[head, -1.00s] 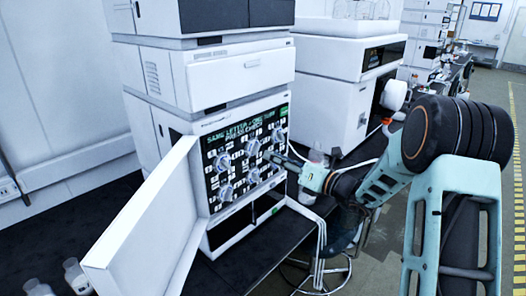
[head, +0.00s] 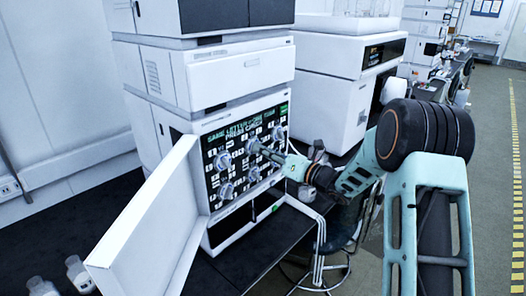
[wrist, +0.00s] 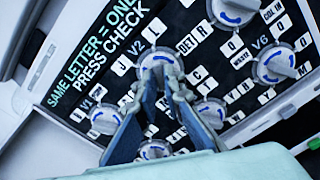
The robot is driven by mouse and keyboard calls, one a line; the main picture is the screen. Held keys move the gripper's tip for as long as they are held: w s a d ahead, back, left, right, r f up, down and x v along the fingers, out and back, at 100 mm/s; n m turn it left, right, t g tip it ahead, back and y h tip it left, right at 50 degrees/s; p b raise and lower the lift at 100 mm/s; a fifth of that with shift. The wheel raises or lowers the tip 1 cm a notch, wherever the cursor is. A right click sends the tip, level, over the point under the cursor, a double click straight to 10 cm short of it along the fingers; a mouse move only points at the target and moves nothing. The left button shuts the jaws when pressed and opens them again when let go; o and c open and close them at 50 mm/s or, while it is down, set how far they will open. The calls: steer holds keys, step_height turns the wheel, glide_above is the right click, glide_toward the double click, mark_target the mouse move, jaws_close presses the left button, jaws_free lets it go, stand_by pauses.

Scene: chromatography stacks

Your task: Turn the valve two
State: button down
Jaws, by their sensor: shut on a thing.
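The valve panel (head: 238,180) is black, with several round grey knobs and white letter tags. In the wrist view, the valve two knob (wrist: 157,60), beside the label V2, is silver with blue marks on its face. My gripper (wrist: 164,74) has its two fingers closed on this knob, covering its lower part. In the head view, my gripper (head: 264,151) reaches in from the right and meets the valve two knob (head: 253,146) in the upper row. The knob's exact pointing is hard to read.
The V1 knob (wrist: 104,118) and V6 knob (wrist: 275,64) sit on either side, with other knobs close by. A green text display (wrist: 98,50) tops the panel. An open white door (head: 150,225) stands left of it. Bottles (head: 77,272) stand at lower left.

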steer(key=shift+f+n+b, duration=0.15)
steer(key=shift+n+b, duration=0.15)
steer(key=shift+b, duration=0.35)
steer(key=n+b, duration=1.1)
steer(key=b, duration=0.7)
steer(key=shift+n, duration=0.3)
steer(key=c, duration=2)
jaws_free()
steer(key=shift+c, duration=0.2)
